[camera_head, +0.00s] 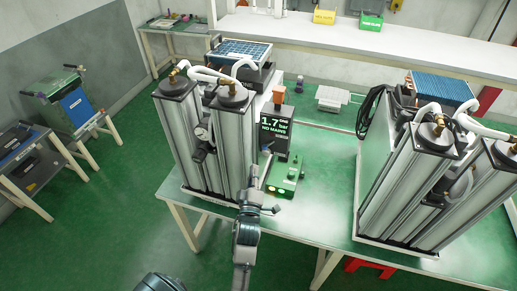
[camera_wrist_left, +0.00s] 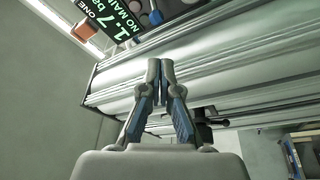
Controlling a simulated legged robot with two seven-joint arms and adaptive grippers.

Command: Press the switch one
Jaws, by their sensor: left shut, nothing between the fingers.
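My left gripper (camera_head: 254,172) is in front of the near side of the left sieve column unit (camera_head: 195,145), its fingers pointing away from me. In the left wrist view the gripper (camera_wrist_left: 160,64) is shut and empty, with the metal columns (camera_wrist_left: 225,50) behind its fingertips. A dark display box (camera_head: 275,130) reading "1.7 bar NO MAINS" stands right of the columns. In the left wrist view, this box (camera_wrist_left: 113,20) is at the top, partly cut off, with the word "ONE". A small blue round part (camera_wrist_left: 155,18) is beside it. I cannot tell which part is switch one.
A green block with lit spots (camera_head: 285,185) sits on the green table (camera_head: 318,200) right of my gripper. A second column unit (camera_head: 425,180) stands at the right. The table between the units is mostly clear. A white shelf (camera_head: 350,42) runs behind.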

